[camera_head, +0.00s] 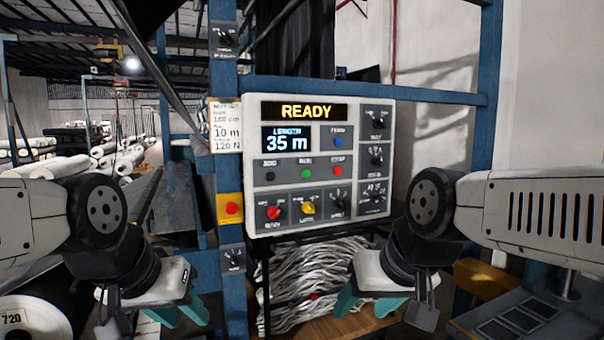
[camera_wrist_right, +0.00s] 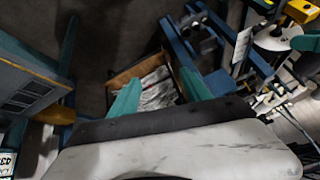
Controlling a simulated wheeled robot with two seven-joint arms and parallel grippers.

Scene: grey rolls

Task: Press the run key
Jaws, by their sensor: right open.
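The white control panel (camera_head: 320,205) faces me on a blue frame. Its upper display reads READY, and the length display (camera_head: 287,139) reads 35 m. The green key (camera_head: 307,173), whose small label seems to read RUN, sits between a black key (camera_head: 270,176) and a red key (camera_head: 338,171). A blue key (camera_head: 338,141) is above the red one. My left gripper (camera_head: 179,316) is low, left of and below the panel, with its teal fingers apart. My right gripper (camera_head: 367,307) is open and empty below the panel; it also shows in the right wrist view (camera_wrist_right: 160,95). Neither touches the panel.
Several knobs fill the panel's right side and lower row. A yellow box with a red button (camera_head: 231,208) is on the blue post to its left. Grey strands (camera_head: 315,265) lie in a rack below. White rolls (camera_head: 60,167) are stacked at left. The panel's front is clear.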

